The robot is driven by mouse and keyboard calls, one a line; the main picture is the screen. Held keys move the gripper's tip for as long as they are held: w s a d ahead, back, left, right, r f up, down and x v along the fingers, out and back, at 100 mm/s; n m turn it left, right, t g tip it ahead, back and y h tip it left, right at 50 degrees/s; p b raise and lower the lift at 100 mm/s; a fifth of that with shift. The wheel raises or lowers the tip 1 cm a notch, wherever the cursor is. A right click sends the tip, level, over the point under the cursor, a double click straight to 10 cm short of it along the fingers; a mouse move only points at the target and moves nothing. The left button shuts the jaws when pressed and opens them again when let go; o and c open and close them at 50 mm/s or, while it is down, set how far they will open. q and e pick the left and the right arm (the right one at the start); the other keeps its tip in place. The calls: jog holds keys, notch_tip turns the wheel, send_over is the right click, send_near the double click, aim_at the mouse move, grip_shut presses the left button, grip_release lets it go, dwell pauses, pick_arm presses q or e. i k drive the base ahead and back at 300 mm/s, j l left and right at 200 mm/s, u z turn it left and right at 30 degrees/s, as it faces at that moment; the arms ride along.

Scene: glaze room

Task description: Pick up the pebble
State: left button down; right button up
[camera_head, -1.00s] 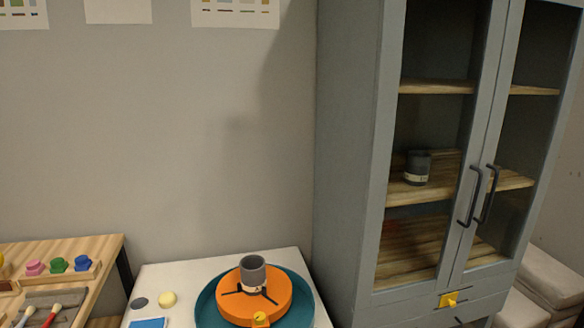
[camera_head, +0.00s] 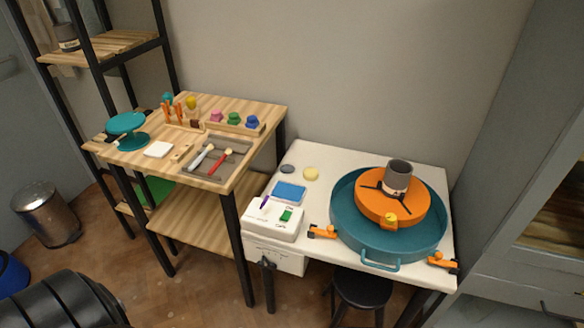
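A small dark grey oval, which looks like the pebble (camera_head: 287,169), lies on the white table (camera_head: 335,158) near its back left corner. A round pale yellow piece (camera_head: 311,174) lies just to its right, apart from it. Neither of my grippers is in view.
A teal basin (camera_head: 349,218) with an orange wheel (camera_head: 376,205) and grey cup (camera_head: 397,176) fills the table's right. A wooden bench (camera_head: 267,103) stands left.

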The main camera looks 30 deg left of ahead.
aim_at(287, 169)
jog(key=i+j, duration=0.15)
jog(key=j, duration=0.2)
jog(key=i+j, duration=0.15)
jog(key=j, duration=0.2)
jog(key=i+j, duration=0.15)
jog(key=j, duration=0.2)
jog(key=i+j, duration=0.1)
jog(key=j, duration=0.25)
